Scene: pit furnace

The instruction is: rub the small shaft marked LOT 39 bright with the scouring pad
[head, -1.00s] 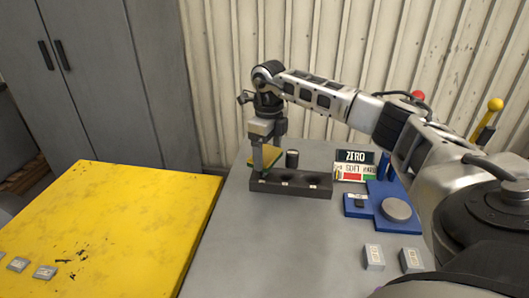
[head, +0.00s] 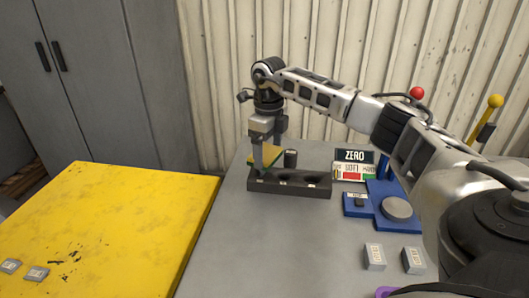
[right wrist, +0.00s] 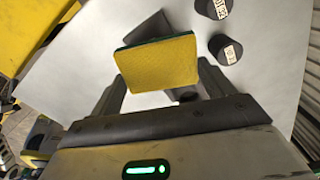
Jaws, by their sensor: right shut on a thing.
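My right gripper (head: 266,160) is shut on the scouring pad (head: 264,156), yellow on one face with a green edge, above the left end of a dark rack. In the right wrist view the pad (right wrist: 158,62) lies across between the fingers. Two dark short cylinders with white labels, one near the top edge (right wrist: 214,8) and one below it (right wrist: 228,50), stand to the right of the pad there. Their label text is too small to read surely, so I cannot tell which is LOT 39. Another dark piece is partly hidden under the pad. My left gripper is out of view.
The dark rack (head: 318,190) has recesses and small labels; a dark cylinder (head: 291,158) stands behind it. To the right are a ZERO sign (head: 355,156), a blue fixture (head: 370,212) with a grey disc, and two small blocks. A yellow table (head: 120,220) stands left.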

